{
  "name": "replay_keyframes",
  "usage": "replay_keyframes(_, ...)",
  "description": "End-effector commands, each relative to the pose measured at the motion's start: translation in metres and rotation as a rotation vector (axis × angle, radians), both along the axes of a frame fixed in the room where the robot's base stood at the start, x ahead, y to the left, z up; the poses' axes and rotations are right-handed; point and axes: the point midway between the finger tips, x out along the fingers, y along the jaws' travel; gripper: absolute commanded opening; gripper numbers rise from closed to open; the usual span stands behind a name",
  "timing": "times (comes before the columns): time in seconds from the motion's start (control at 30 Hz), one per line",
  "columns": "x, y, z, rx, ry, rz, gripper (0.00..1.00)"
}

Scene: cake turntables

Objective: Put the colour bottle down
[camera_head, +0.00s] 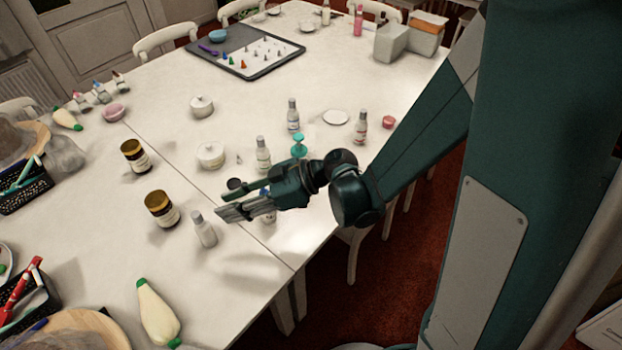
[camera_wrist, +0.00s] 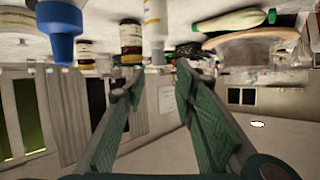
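A small white bottle (camera_head: 204,232) stands upright on the table, just left of and in front of my fingertips. In the wrist view, which is upside down, a white bottle (camera_wrist: 155,28) shows beyond the gap between the fingertips. A blue-capped bottle (camera_head: 268,212) stands partly hidden behind my gripper; a large blue cap (camera_wrist: 61,35) shows at the upper left of the wrist view. My gripper (camera_head: 238,202) is low over the table, fingers apart; the wrist view (camera_wrist: 160,72) shows nothing held between them. I cannot tell which bottle the task means.
A piping bag (camera_head: 158,314) lies in front. The table (camera_head: 247,282) is bare toward its front right edge.

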Motion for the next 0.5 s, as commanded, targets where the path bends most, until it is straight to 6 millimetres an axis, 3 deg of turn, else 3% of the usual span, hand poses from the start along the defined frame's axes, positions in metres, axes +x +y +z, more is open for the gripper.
replay_keyframes(0.27,0.002,-0.004,0.001,-0.014,0.011,-0.015,0.28)
replay_keyframes(0.5,0.009,-0.02,0.007,-0.078,0.06,-0.089,0.28)
